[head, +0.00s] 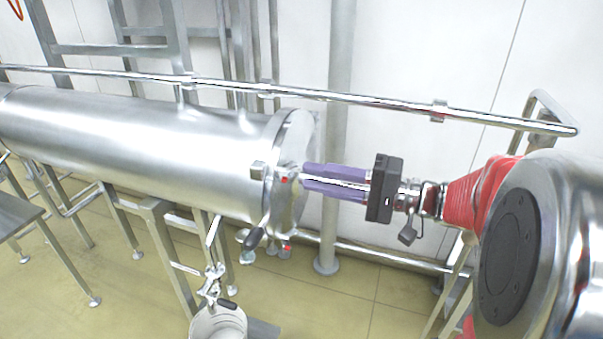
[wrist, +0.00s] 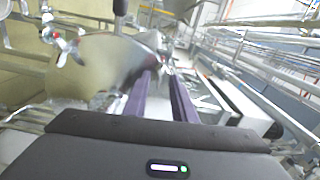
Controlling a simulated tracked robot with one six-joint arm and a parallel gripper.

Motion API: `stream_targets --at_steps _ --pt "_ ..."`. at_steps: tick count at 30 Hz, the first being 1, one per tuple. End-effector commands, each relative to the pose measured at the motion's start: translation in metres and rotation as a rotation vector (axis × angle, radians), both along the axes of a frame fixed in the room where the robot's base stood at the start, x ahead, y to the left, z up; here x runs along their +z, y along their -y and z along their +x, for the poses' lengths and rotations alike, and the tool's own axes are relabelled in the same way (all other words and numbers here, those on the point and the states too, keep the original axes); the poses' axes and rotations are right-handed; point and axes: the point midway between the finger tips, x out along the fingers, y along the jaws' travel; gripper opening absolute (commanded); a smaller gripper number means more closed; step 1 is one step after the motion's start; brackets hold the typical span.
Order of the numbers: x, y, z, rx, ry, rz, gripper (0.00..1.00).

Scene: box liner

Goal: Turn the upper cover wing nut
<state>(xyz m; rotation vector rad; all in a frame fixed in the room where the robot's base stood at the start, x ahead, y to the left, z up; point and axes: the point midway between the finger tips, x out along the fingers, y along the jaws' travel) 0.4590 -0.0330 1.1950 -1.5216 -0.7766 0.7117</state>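My gripper (head: 304,175) has two purple fingers and reaches the cover from the right. Its fingertips are close to the upper wing nut, and contact cannot be told. In the wrist view my gripper (wrist: 161,74) shows a gap between its fingers. A small part with red lies at the tips there, partly hidden. A lower wing nut (head: 286,250) with a red mark is on the cover's lower side.
The steel cylinder (head: 140,140) stretches left on a metal frame. A steel rail (head: 350,97) runs behind and above my gripper. A white bucket (head: 218,322) stands below.

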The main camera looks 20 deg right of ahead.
Motion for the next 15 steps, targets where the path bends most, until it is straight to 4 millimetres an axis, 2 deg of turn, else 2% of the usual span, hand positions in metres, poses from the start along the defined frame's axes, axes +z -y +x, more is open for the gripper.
stream_targets --at_steps 6,15 --pt "0.0 -0.022 0.015 0.003 0.0 0.0 0.24" --pt "0.0 -0.035 0.025 0.0 0.0 0.0 0.24"
